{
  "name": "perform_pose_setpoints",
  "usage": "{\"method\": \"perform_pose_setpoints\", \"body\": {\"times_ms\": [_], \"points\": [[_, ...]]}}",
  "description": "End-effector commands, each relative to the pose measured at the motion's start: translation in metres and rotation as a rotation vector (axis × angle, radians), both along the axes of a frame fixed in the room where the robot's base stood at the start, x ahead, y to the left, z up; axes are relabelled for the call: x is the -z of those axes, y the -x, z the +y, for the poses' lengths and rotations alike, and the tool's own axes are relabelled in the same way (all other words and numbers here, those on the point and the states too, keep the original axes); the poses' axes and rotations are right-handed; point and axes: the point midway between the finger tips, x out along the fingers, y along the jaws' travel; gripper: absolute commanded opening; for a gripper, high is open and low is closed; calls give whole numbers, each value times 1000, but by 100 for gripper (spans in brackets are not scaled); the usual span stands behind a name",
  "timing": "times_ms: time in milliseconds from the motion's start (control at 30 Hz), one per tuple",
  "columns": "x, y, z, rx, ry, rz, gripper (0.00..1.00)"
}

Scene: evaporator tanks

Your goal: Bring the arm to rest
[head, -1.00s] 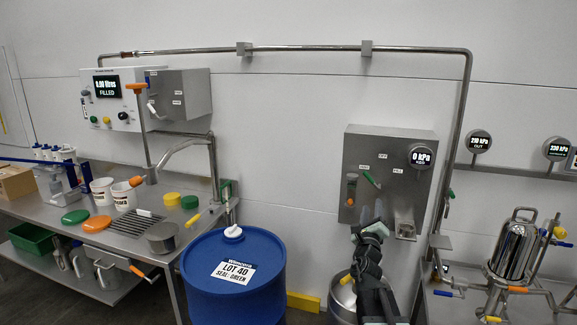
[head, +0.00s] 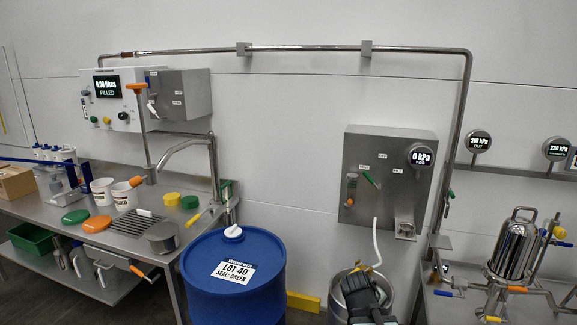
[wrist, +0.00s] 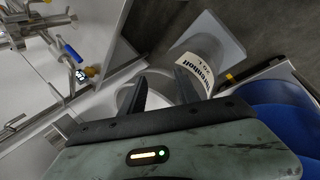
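My gripper (head: 362,283) is low in front of the steel keg (head: 342,304) in the head view and covers part of it. In the wrist view my gripper (wrist: 160,92) shows its two dark fingers spread apart, with no object visible between them. Beyond the fingers is the keg (wrist: 200,68) with a printed white label. The blue drum (head: 233,285) stands left of the gripper, and it also shows at the right of the wrist view (wrist: 268,118).
A sink bench (head: 125,235) stands left; a steel housing (head: 515,250) with valves stands right.

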Motion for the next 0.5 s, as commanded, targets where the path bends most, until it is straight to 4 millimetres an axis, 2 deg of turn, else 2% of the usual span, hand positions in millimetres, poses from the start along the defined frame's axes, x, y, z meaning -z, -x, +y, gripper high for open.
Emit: {"method": "perform_pose_setpoints", "body": {"times_ms": [100,200,267,300,400,500], "points": [[23,34,44,202,-260,65,38],[32,62,81,381,-439,143,38],[33,77,98,509,-512,195,38],[33,84,97,593,-513,203,38],[-6,82,95,611,-514,190,38],[-34,82,95,608,-513,190,38]]}}
